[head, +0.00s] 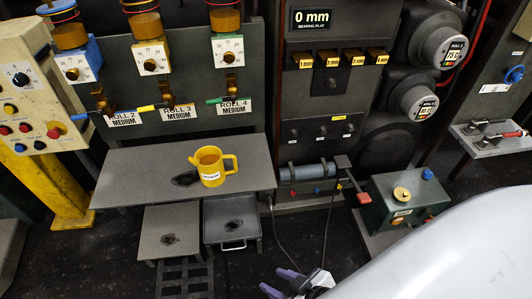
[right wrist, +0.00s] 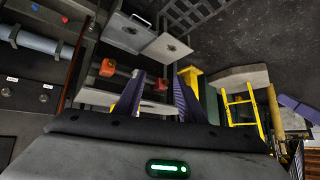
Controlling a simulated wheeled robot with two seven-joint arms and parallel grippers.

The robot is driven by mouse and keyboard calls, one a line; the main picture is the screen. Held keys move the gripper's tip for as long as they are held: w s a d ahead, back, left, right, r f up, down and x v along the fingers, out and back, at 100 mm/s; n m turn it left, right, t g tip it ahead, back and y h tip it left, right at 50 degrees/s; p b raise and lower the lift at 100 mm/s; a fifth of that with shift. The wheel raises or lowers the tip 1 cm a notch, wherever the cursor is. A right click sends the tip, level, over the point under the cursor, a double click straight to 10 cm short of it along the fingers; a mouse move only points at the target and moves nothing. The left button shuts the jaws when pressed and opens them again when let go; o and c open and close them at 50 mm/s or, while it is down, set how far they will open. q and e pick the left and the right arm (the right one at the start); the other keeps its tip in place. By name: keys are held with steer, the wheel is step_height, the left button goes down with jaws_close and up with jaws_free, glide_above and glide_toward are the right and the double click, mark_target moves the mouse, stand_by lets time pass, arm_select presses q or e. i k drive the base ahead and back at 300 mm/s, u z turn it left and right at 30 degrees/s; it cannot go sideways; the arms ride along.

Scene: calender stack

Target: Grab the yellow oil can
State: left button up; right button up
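The yellow oil can (head: 211,168) stands upright on the grey shelf (head: 130,178) in the head view. Its handle is on the right and a small spout on the left. I cannot make out the can in that view. A purple piece at that view's right edge may be my left gripper; its state is unclear.
Two lower grey plates (head: 170,232) with dark stains sit below the shelf. The roll panel (head: 175,90) with knobs and labels rises behind it. A green box (head: 408,203) stands at the right. A yellow post (head: 66,195) is at the left.

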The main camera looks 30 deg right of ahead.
mark_target(208, 160)
steer(key=z, duration=0.5)
steer(key=k, duration=1.1)
steer(key=u, duration=1.05)
steer(key=i, duration=1.9)
steer(key=z, duration=0.85)
